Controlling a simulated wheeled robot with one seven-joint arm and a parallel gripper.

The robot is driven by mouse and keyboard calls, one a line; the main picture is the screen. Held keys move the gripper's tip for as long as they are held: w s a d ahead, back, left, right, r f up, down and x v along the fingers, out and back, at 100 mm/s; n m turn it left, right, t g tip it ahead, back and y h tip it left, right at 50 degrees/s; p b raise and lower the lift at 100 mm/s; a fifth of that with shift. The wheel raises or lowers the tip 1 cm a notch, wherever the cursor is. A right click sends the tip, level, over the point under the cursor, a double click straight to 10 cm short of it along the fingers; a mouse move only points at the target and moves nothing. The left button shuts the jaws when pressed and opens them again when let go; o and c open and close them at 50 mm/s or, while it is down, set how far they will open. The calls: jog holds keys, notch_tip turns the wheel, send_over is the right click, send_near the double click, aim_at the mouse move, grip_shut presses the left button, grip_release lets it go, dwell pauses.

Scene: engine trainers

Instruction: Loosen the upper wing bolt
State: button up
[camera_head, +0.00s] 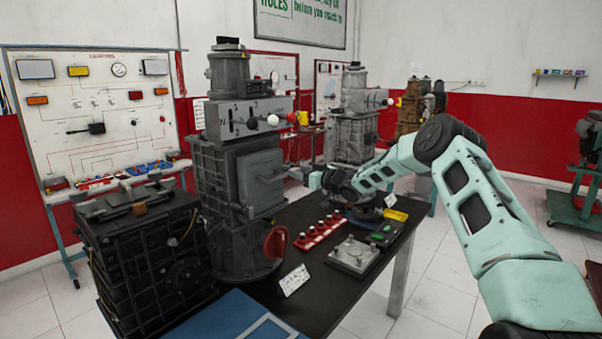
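A tall grey engine trainer (218,168) stands upright on the black bench. It has a square door-like cover (259,177) on its front.
The black bench (325,290) carries a red strip of knobs (320,232), a grey plate-like part (354,254), a green device (383,235), a yellow-handled item (395,214) and a white label card (293,280). A dark engine block (150,265) stands at left. Open tiled floor lies right.

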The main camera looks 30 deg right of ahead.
jog(key=c, duration=0.6)
jog(key=shift+f+n+b, duration=0.1)
jog(key=shift+n+b, duration=0.2)
jog(key=shift+b, duration=0.35)
jog(key=n+b, duration=0.8)
jog(key=b, duration=0.2)
jog(key=n+b, duration=0.9)
jog(key=b, duration=0.2)
jog(key=shift+a+f+b, duration=0.2)
jog(key=shift+b, duration=0.1)
jog(key=shift+n, duration=0.3)
jog(key=o, duration=1)
jog(key=shift+c, duration=0.2)
